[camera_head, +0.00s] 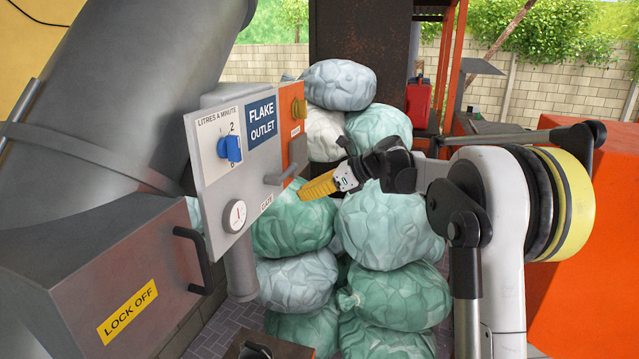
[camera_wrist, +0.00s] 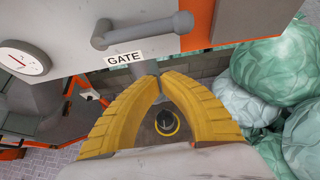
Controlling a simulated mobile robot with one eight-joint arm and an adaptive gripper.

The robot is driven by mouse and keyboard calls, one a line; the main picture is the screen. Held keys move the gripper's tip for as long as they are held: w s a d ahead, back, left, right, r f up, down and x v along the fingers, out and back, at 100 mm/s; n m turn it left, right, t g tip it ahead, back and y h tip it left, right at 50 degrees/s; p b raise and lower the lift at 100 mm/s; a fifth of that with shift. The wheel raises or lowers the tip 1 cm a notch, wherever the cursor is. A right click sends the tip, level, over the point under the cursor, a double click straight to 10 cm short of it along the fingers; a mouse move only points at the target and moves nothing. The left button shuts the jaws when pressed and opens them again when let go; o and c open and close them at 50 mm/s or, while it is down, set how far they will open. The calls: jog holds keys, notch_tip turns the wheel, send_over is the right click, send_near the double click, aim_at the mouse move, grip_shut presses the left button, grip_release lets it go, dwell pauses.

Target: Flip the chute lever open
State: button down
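The lever is a grey bar handle (camera_head: 287,168) on the lower right of the outlet panel (camera_head: 213,180), above a GATE label. It also shows at the top of the wrist view (camera_wrist: 145,30), sticking out sideways with a rounded end. My gripper (camera_head: 304,193) has yellow ribbed fingers and is just below and right of the lever in the head view. In the wrist view my gripper's fingertips (camera_wrist: 160,77) meet below the lever and the GATE label, with nothing seen between them. The fingers look apart from the lever.
A grey lock-off box (camera_head: 110,285) with a handle stands at lower left. Stacked green and white bags (camera_head: 390,225) fill the space behind my gripper.

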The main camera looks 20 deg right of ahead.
aim_at(283, 174)
jog(key=a+r+p, duration=0.1)
jog(key=w+a+r, duration=0.1)
jog(key=shift+w+a+r+p, duration=0.1)
jog(key=shift+w+r+p, duration=0.2)
jog(key=shift+r+p, duration=0.1)
dwell(0.3)
